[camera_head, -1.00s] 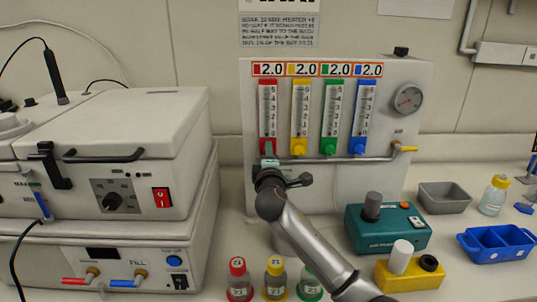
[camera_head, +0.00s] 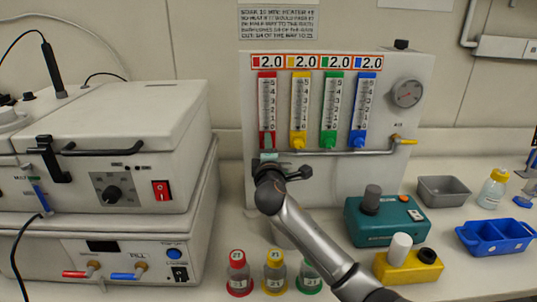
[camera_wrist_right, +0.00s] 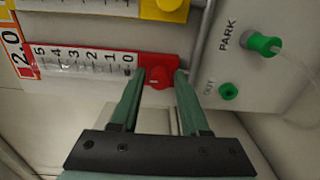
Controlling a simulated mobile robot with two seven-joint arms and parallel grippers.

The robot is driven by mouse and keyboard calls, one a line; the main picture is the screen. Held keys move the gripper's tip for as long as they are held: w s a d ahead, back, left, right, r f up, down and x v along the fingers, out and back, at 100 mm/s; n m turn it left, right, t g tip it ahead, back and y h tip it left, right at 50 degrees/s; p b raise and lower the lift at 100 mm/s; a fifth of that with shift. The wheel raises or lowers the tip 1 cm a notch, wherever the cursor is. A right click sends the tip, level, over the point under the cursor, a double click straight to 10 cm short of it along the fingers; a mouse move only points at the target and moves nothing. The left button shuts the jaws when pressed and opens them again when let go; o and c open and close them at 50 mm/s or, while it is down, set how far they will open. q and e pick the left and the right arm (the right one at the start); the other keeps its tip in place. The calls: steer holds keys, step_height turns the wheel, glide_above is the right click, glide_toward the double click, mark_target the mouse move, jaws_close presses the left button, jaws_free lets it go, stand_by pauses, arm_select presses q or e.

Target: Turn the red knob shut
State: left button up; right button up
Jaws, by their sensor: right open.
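The red knob (camera_wrist_right: 158,78) sits at the zero end of the red-framed flow gauge (camera_head: 267,105), leftmost of several on the white panel. My right gripper (camera_wrist_right: 161,73) is open, with its two green fingers on either side of the knob. I cannot tell whether they touch it. The label above this gauge reads 2.0. My left gripper is in neither view.
The yellow knob (camera_head: 299,143) is close to the right of the red gauge. A metal pipe (camera_head: 345,152) runs along the panel's lower part. A white machine (camera_head: 120,150) fills the left.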

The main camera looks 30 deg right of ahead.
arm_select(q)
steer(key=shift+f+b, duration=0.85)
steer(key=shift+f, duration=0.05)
arm_select(e)
steer(key=v, duration=1.2)
steer(key=shift+a, duration=0.15)
steer(key=shift+s+f, duration=0.1)
